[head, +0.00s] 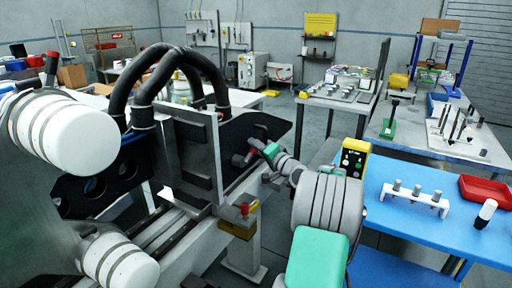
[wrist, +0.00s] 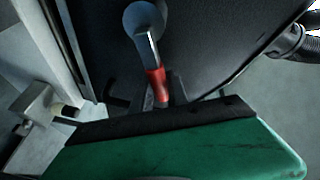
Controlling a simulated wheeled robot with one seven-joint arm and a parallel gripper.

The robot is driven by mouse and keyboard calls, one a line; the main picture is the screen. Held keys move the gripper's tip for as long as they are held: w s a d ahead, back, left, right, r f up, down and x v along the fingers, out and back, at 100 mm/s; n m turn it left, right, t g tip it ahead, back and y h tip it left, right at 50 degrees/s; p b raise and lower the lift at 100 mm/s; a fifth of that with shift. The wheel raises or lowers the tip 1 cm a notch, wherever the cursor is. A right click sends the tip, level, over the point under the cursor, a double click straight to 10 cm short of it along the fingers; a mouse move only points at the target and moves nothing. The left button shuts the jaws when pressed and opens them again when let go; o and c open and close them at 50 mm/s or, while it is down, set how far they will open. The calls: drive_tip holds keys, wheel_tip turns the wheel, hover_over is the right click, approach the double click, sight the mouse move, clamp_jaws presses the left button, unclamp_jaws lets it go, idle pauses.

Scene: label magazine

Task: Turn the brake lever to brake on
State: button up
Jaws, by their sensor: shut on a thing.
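The brake lever (wrist: 154,78) shows in the wrist view as a metal arm with a red grip, coming from a round grey hub (wrist: 145,18) on a dark plate. Its lower end goes behind the black edge of my green gripper (wrist: 163,104). My gripper is shut on the lever's red end. In the head view my gripper (head: 262,152) is at the dark side plate (head: 240,130) of the machine, and the lever is mostly hidden there. I see no readable brake on or off mark.
A red-and-yellow fitting (head: 243,210) sits below my gripper on the machine. Thick black hoses (head: 145,95) arch over the machine. A blue table (head: 400,225) on the right holds a white rack (head: 413,200) and a red tray (head: 487,190).

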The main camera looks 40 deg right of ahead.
clamp_jaws()
drive_tip(key=shift+f, duration=0.1)
idle(0.8)
